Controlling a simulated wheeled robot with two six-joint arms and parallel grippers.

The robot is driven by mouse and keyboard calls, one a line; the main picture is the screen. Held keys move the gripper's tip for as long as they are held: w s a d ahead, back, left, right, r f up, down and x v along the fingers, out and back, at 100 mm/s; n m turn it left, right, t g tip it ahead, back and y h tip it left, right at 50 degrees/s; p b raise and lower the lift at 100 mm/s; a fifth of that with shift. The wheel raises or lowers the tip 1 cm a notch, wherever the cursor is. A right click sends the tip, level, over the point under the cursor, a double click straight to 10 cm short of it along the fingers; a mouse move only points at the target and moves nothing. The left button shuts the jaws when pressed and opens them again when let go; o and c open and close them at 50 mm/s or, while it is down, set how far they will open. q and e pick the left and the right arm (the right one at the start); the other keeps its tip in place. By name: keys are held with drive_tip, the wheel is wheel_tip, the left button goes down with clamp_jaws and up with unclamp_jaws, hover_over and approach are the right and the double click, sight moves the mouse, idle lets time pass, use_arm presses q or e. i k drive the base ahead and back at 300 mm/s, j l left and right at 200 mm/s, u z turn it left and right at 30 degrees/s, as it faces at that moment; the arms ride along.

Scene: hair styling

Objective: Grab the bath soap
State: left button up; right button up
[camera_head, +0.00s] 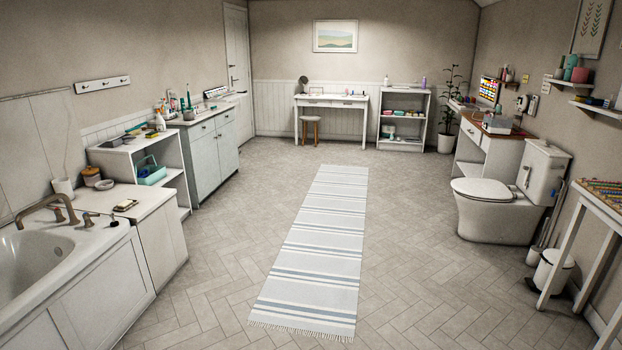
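A small pale bar that looks like the bath soap (125,204) lies on a dark dish on the white ledge (150,199) at the end of the bathtub (50,262), at the left of the head view. It is too small to make out in detail. Neither of my grippers is in view.
A bronze tap (48,209) stands on the tub's rim near jars. Behind are a white open shelf (170,158) and a grey cabinet (208,165). A striped rug (322,240) runs along the floor, with clear tiles beside it. A toilet (497,205) stands right.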

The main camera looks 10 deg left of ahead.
sight(124, 204)
drive_tip(key=i, duration=1.7)
drive_tip(key=i+u, duration=0.2)
drive_tip(key=i, duration=0.35)
drive_tip(key=i+l+u, duration=0.2)
drive_tip(key=i, duration=0.35)
drive_tip(key=i+l+u, duration=0.2)
drive_tip(key=i, duration=0.35)
drive_tip(key=i+j+u, duration=0.2)
drive_tip(key=i+u, duration=0.2)
drive_tip(key=i, duration=0.65)
drive_tip(key=i+l+u, duration=0.1)
drive_tip(key=i+u, duration=0.35)
drive_tip(key=i, duration=0.6)
drive_tip(key=i+u, duration=0.2)
drive_tip(key=i, duration=0.2)
drive_tip(key=i+l+u, duration=0.1)
drive_tip(key=i+u, duration=0.15)
drive_tip(key=i, duration=0.2)
drive_tip(key=i+l+u, duration=0.2)
drive_tip(key=i, duration=0.2)
drive_tip(key=i+l+u, duration=0.2)
drive_tip(key=i, duration=0.2)
